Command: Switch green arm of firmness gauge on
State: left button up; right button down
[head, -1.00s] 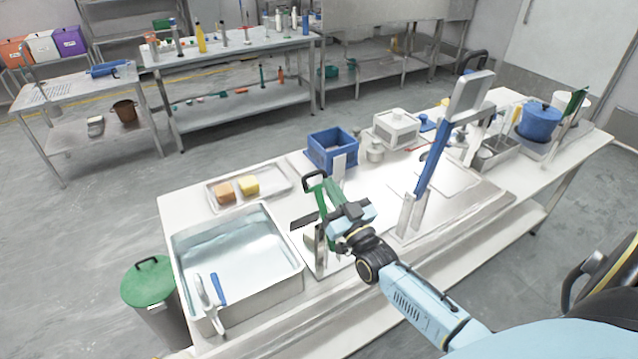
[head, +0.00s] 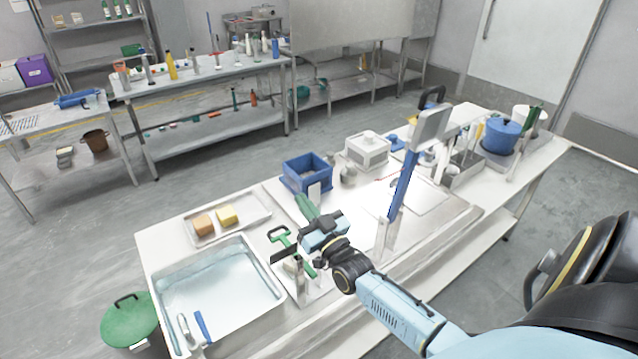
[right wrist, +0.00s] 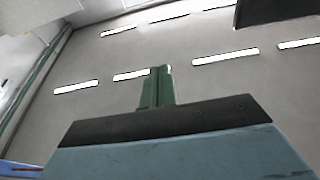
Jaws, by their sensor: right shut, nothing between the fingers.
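The green arm (head: 280,237) with its loop handle shows in the head view beside the metal sink. It slants from the handle at upper left down to a pale stand (head: 298,275). A taller blue arm (head: 403,185) with a grey head stands upright to the right. My right gripper (head: 303,202) is shut and empty, its green fingers pointing up and left, just right of the green handle and apparently apart from it. Its wrist partly hides the stand. In the right wrist view the shut green fingers (right wrist: 157,88) have only wall and ceiling behind them. My left gripper is out of view.
The sink (head: 215,290) lies left of the green arm. A tray (head: 228,217) with orange and yellow blocks, a blue crate (head: 308,173) and a white box (head: 368,150) stand behind. A blue pot (head: 502,136) is at the far right.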

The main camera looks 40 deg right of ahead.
jog(key=s+r, duration=0.5)
jog(key=r, duration=0.2)
jog(key=shift+s+a+r, duration=0.25)
jog(key=shift+s+r, duration=0.15)
